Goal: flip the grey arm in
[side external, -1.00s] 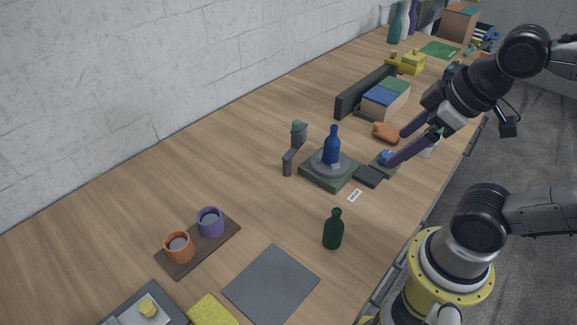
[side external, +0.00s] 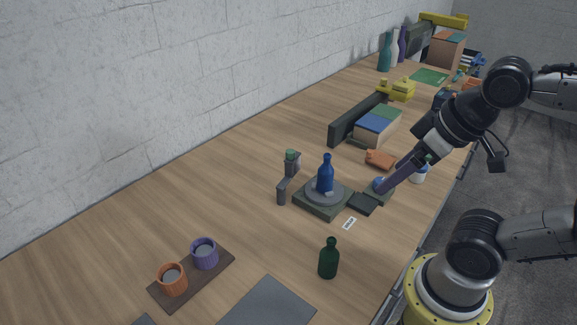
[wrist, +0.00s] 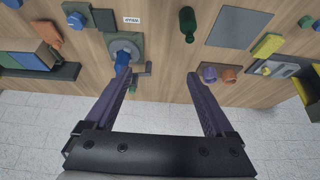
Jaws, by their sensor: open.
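The grey arm (side external: 282,191) is an upright jointed piece with a green knob (side external: 291,155) on top, at the left back edge of a green base (side external: 321,210). A blue bottle (side external: 325,174) stands upright on the base's round grey disc. In the wrist view, the grey arm (wrist: 142,72) shows just right of the blue bottle (wrist: 122,60) and between my finger lines. My gripper (wrist: 158,78) is open and empty. In the side view, its fingers overlap and the tip (side external: 382,190) appears near a blue knob (side external: 378,182); its height is unclear.
A dark block (side external: 362,203) adjoins the base's right side. A dark green bottle (side external: 328,258) stands in front. Orange (side external: 172,279) and purple (side external: 203,254) cups sit on a board at left. Books (side external: 377,126) lie behind. Wood left of the grey arm is clear, up to the wall.

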